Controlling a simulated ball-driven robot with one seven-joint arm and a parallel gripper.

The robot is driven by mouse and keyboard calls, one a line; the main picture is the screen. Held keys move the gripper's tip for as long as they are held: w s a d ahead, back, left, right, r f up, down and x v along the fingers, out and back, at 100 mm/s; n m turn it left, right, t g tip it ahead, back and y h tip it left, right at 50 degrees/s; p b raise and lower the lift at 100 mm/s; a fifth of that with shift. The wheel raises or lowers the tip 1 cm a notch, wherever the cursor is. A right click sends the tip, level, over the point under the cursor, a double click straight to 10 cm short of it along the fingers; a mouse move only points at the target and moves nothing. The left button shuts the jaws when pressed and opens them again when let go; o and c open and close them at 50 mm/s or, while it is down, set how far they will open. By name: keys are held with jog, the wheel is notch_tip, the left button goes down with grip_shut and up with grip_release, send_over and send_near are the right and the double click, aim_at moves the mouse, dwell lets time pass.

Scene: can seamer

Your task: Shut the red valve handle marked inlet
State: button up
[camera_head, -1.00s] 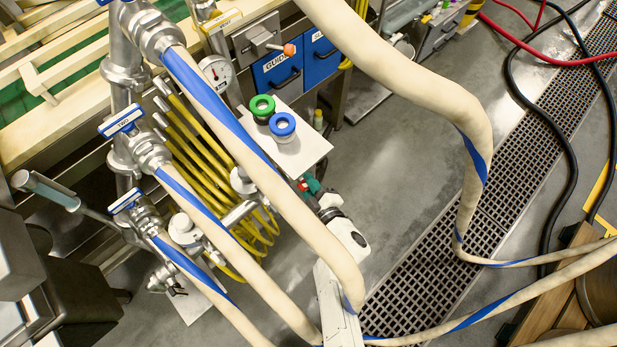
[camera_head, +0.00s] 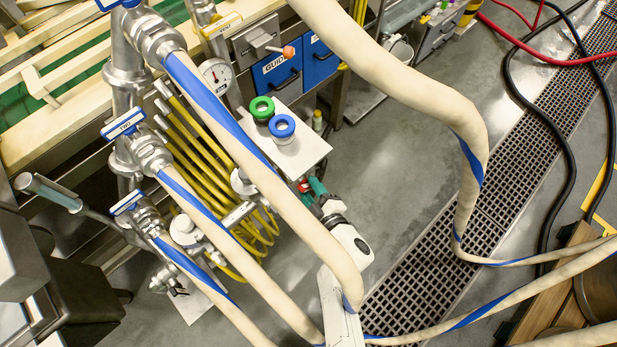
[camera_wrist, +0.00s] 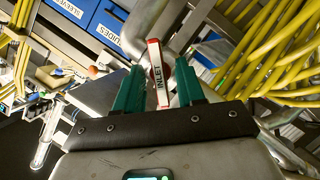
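The red inlet valve handle (camera_wrist: 157,75) shows in the wrist view with a white plate lettered INLET. It stands nearly upright in the picture, between the two teal fingers of my gripper (camera_wrist: 159,82). The fingers are apart, and a gap shows beside the handle, clearest on its right. I cannot tell whether the left finger touches it. In the head view a small red part of the handle (camera_head: 303,186) shows beside my gripper (camera_head: 317,187), just below the grey shelf plate. The valve body is mostly hidden there by a hose.
Thick beige hoses (camera_head: 290,215) cross close to my arm. A shelf plate (camera_head: 303,153) with a green ring (camera_head: 262,107) and a blue ring (camera_head: 282,126) stands just above my gripper. Yellow tubes (camera_head: 195,140) hang to the left.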

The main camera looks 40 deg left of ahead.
jog(key=p+v, duration=0.3)
jog(key=v, duration=0.6)
jog(key=shift+w, duration=0.1)
jog(key=w+a+f+n+g+y+b, duration=0.1)
jog(key=a+b, duration=0.2)
jog(key=b, duration=0.5)
jog(key=w+a+g+y+b, duration=0.1)
jog(key=a+b, duration=0.2)
jog(key=b, duration=0.5)
jog(key=w+a+f+n+g+y+b, duration=0.1)
jog(key=a+b, duration=0.3)
jog(key=b, duration=0.4)
jog(key=shift+w+f+n+g+y+b, duration=0.2)
jog(key=shift+f+n+g+y+b, duration=0.15)
jog(key=shift+y, duration=0.25)
jog(key=shift+c, duration=0.5)
jog(key=shift+g, duration=0.25)
grip_shut()
